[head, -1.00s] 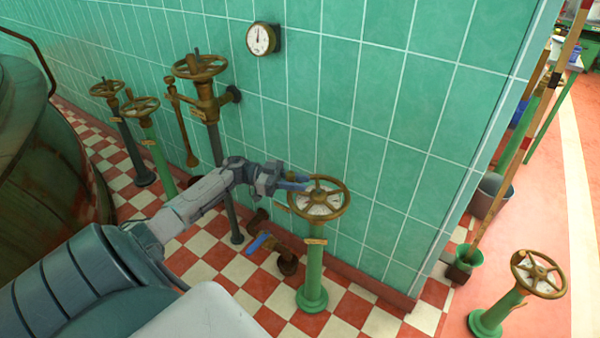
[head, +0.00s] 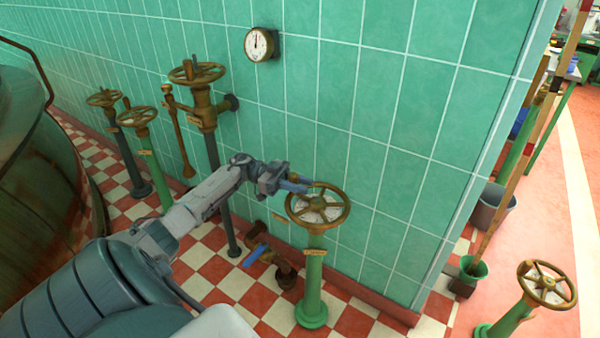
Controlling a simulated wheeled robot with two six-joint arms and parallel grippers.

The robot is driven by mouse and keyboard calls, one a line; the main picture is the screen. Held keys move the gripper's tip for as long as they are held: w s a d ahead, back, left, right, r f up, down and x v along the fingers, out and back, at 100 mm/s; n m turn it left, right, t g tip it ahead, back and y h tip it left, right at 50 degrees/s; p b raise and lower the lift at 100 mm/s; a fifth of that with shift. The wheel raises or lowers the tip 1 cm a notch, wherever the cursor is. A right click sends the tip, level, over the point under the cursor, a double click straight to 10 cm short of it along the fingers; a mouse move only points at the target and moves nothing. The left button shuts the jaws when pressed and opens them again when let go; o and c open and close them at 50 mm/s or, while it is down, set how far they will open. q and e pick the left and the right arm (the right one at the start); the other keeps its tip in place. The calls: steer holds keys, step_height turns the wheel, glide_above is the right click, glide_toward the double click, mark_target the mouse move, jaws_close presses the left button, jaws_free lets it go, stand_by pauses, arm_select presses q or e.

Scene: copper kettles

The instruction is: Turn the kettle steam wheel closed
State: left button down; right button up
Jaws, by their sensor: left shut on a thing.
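A brass-brown spoked wheel (head: 318,228) sits on top of a green pedestal (head: 314,285) with a small tag, close to the tiled wall. My left gripper (head: 302,186) reaches in from the left and is shut on the wheel's far-left rim or its handle; which of the two is hard to tell. Its fingers are partly hidden at the contact. Which wheel is the kettle steam wheel cannot be read from the small tags. My right gripper is not in view.
Other valve wheels stand left on pipes (head: 197,73) and pedestals (head: 138,116). Another wheel (head: 546,284) stands at right. A blue-handled valve (head: 259,250) is low by the wall. A gauge (head: 259,44) hangs above. The kettle (head: 40,170) is at far left.

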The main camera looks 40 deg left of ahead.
arm_select(q)
steer(key=shift+w, duration=0.1)
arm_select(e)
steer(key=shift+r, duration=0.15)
arm_select(q)
steer(key=c, duration=1.2)
jaws_free()
steer(key=shift+d, duration=0.1)
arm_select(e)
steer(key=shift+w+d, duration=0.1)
arm_select(q)
steer(key=shift+a, duration=0.25)
steer(key=b+v, duration=0.1)
steer(key=v, duration=0.9)
steer(key=shift+a, duration=0.2)
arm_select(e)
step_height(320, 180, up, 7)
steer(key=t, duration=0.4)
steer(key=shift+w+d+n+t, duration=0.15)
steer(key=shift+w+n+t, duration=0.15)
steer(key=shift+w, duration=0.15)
